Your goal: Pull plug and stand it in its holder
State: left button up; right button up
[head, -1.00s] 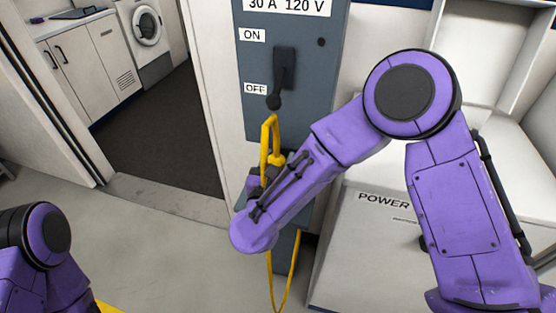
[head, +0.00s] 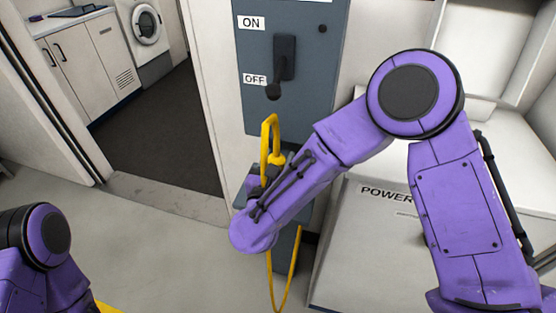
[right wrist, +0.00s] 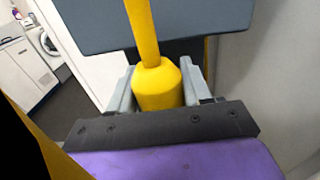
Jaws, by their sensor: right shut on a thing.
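The yellow plug (head: 267,133) with its looped cord is in front of the lower edge of the grey switch box (head: 300,110). My right gripper (head: 262,180) is shut on it, partly hidden by my own purple wrist. In the right wrist view the plug's thick yellow body (right wrist: 157,88) stands between the two grey fingers (right wrist: 158,92), cord upward. The plug's lower end is hidden, so I cannot tell whether it touches anything below. Grey parts (head: 304,212) show behind my wrist; I cannot tell whether they are the holder. My left gripper is out of view.
The black lever (head: 284,60) on the switch box points down to OFF. The yellow cord (head: 291,270) hangs below my wrist. A white cabinet marked POWER (head: 350,250) stands to the right. A doorway with dark floor (head: 165,120) opens on the left.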

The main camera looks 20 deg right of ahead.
jog(key=shift+f+b, duration=0.65)
jog(key=shift+f, duration=0.05)
dwell(0.6)
jog(key=o, duration=1.3)
